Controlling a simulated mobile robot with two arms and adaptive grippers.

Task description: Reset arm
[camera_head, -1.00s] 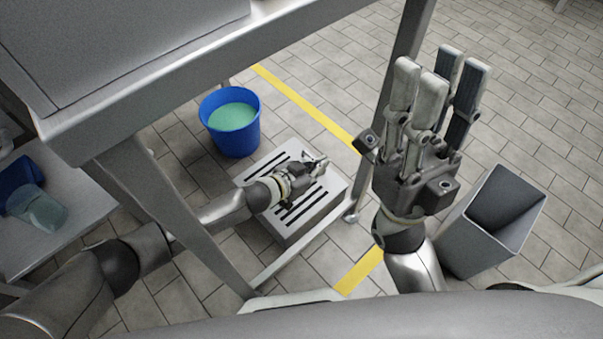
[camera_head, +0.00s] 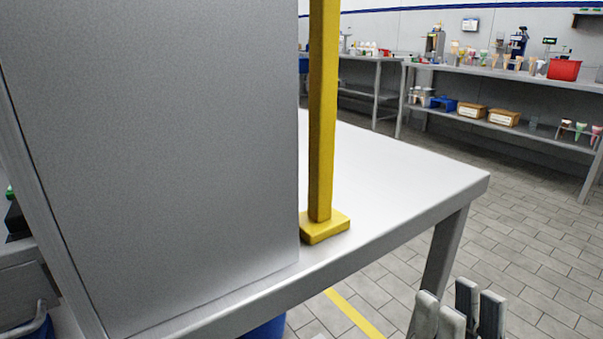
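My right gripper (camera_head: 458,308) shows at the bottom right. Only the upper parts of its grey fingers are in view, pointing up. The fingers are apart and nothing shows between them, so it is open. My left gripper and arm are out of view.
A white-topped table (camera_head: 400,185) stands close ahead, with a large grey box (camera_head: 150,150) and a yellow post (camera_head: 322,110) on it. A blue bucket (camera_head: 265,330) shows below its edge. Stocked shelving (camera_head: 500,82) stands at the back right. Tiled floor (camera_head: 540,250) is clear at right.

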